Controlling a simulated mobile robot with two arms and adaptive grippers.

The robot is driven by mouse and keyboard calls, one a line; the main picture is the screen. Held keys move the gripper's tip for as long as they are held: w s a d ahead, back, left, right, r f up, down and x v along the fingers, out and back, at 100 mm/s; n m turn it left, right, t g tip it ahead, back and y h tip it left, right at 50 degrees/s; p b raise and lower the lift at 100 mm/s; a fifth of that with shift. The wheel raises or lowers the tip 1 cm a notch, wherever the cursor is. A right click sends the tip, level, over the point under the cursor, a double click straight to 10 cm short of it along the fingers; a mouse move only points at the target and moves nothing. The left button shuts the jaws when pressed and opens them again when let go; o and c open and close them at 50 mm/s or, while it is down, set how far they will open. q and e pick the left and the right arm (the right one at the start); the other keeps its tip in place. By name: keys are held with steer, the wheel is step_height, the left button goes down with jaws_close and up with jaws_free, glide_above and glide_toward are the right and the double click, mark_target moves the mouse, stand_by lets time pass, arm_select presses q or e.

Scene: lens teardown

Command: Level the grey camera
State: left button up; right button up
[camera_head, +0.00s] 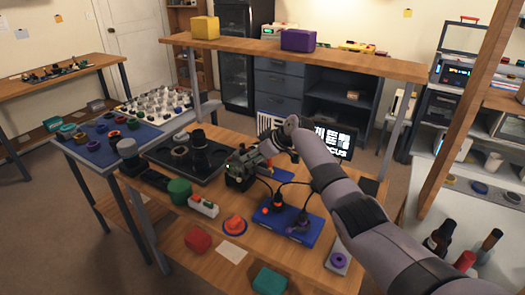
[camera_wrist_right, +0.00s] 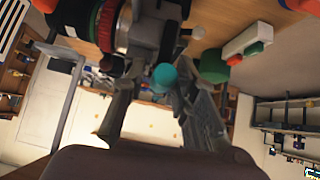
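The grey camera (camera_head: 240,168) stands on the wooden workbench, just left of my right gripper in the head view. In the right wrist view the grey camera (camera_wrist_right: 155,32) is near the top, beside a round part with a red ring (camera_wrist_right: 107,26). My right gripper (camera_head: 262,152) is close to the camera. In the wrist view the fingers of the right gripper (camera_wrist_right: 157,98) stand apart, with a small teal ball (camera_wrist_right: 165,76) showing between them. Whether a finger touches the camera is unclear. My left gripper is not in view.
A blue mat (camera_head: 290,222) with cabled parts lies right of the camera. A dark tray (camera_head: 160,157) holds black cylinders to the left. A green cylinder (camera_head: 179,191), a white box (camera_head: 203,206), an orange-and-blue part (camera_head: 235,225) and a red block (camera_head: 198,241) lie in front.

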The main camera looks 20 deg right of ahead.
steer(key=v, duration=1.1)
steer(key=shift+d, duration=0.15)
steer(key=shift+s, duration=0.1)
